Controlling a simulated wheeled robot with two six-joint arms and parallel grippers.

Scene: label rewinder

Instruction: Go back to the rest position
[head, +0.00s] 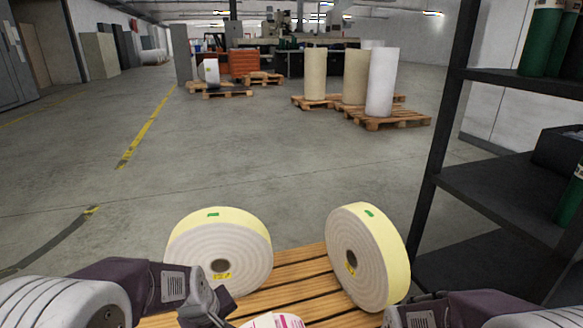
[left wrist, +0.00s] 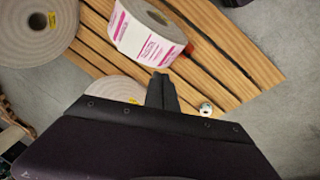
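My left gripper (head: 213,306) is low at the bottom of the head view, beside the left large roll. In the left wrist view its fingers (left wrist: 161,91) are together with nothing seen between them. A roll of white labels with pink print (left wrist: 148,30) lies on the wooden slats ahead of the fingers, apart from them. A pink-printed roll (head: 272,321) is cut off at the head view's bottom edge. My right gripper (head: 393,318) is at the bottom edge, right of the slats; its fingertips are cut off.
Two large cream-edged rolls, left (head: 218,252) and right (head: 366,256), stand on a slatted wooden pallet (head: 299,273). Another pale roll (left wrist: 116,89) is partly hidden behind my left gripper. A dark shelf rack (head: 510,190) stands on the right. Open grey floor (head: 250,160) lies beyond.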

